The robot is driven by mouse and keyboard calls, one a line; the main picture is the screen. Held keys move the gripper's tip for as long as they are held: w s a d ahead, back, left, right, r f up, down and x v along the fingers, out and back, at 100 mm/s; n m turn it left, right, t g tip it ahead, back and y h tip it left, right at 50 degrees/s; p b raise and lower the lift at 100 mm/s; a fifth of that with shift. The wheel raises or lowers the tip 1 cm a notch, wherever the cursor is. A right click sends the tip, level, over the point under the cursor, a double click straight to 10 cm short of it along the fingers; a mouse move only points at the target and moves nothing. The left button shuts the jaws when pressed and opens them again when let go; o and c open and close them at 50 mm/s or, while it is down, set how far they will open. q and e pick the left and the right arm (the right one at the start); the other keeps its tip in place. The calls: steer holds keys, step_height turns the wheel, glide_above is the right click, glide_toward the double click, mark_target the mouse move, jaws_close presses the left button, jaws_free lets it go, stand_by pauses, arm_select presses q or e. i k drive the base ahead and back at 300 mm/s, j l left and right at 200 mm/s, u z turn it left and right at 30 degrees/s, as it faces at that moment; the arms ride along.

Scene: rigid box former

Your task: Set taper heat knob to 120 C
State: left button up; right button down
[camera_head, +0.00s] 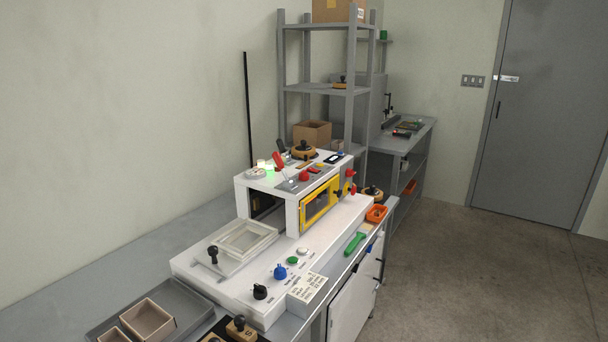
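A white box-forming machine (217,287) stands on the grey bench. On its lower front deck are a black knob (260,292) and a blue knob (280,272). Their small labels and scale marks are too small to read, so I cannot tell which one is the taper heat knob or where it is set. The raised housing (292,214) carries more controls, including a red one (304,176) on top and another red one (350,173) at its right end. Neither of my grippers is in view.
A green button (292,260) and a white button (302,251) sit beside the knobs. A yellow-framed window (320,205), a green-handled tool (355,243) and an orange tray (377,213) are farther right. Open floor (450,270) lies right.

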mark_target(303, 176)
steer(key=u, duration=0.7)
steer(key=i+l+u, duration=0.15)
steer(key=l+u, duration=0.3)
steer(key=l, duration=0.15)
steer(key=l+u, duration=0.45)
steer(key=l, duration=0.15)
steer(key=i, duration=0.05)
